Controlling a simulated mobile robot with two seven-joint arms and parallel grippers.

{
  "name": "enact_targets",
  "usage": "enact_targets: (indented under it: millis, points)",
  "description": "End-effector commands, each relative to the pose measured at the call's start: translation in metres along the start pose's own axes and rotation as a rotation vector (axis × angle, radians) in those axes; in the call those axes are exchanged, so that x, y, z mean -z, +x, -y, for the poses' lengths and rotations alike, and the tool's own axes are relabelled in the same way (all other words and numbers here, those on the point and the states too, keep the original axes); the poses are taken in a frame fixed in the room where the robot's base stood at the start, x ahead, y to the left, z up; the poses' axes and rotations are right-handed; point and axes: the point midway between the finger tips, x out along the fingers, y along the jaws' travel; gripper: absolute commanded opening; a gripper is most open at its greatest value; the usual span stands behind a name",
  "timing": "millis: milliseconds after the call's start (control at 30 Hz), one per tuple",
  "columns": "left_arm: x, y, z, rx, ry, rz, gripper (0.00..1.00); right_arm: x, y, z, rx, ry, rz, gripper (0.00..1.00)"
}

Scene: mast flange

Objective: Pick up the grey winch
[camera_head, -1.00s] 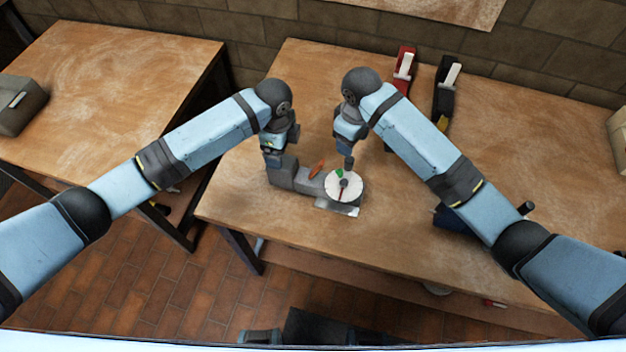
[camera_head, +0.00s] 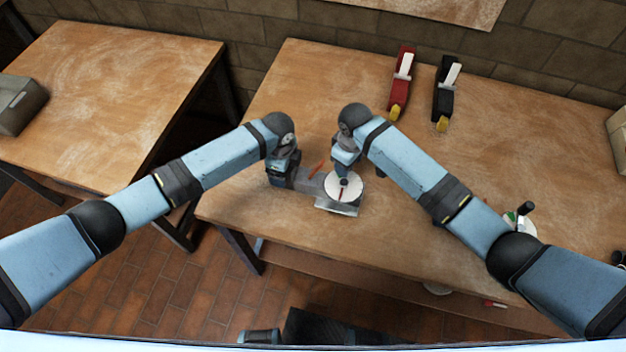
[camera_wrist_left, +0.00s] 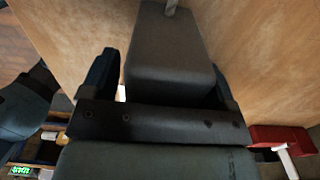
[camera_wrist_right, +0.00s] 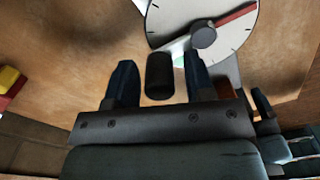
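The grey winch (camera_head: 309,186) lies near the front edge of the table, with a white dial-like disc (camera_head: 345,188) at its right end. My left gripper (camera_head: 282,180) is low at its left end. In the left wrist view the grey block (camera_wrist_left: 170,60) sits between the open fingers, with a small gap on the left side. My right gripper (camera_head: 344,172) is above the disc. In the right wrist view its open fingers stand apart on both sides of a dark knob (camera_wrist_right: 160,76). Contact is not visible at either gripper.
A red tool (camera_head: 402,78) and a black tool (camera_head: 444,92) lie at the back of the table (camera_head: 530,130). Another white-disc device (camera_head: 525,226) is partly hidden behind my right arm. An orange piece (camera_head: 317,168) lies beside the winch. A grey box (camera_head: 17,103) stands on the left table.

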Motion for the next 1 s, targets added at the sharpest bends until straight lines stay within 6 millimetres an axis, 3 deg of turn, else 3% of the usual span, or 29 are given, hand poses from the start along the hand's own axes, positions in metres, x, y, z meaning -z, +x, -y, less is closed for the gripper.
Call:
enact_targets:
  millis: [33, 200, 233, 567, 1000]
  points:
    - [0.000, 0.000, 0.000, 0.000, 0.000, 0.000, 0.69, 0.000, 0.000, 0.000, 0.000, 0.000, 0.000, 0.37]
    - [0.000, 0.000, 0.000, 0.000, 0.000, 0.000, 0.30, 0.000, 0.000, 0.000, 0.000, 0.000, 0.000, 0.00]
    - [0.000, 0.000, 0.000, 0.000, 0.000, 0.000, 0.23, 0.000, 0.000, 0.000, 0.000, 0.000, 0.000, 0.00]
    - [0.000, -0.004, 0.000, 0.001, 0.000, 0.000, 0.23, 0.000, -0.004, 0.000, -0.001, 0.000, -0.001, 0.00]
    - [0.000, -0.046, 0.000, 0.000, 0.000, 0.000, 0.23, 0.000, -0.046, -0.001, -0.001, 0.000, -0.001, 0.00]
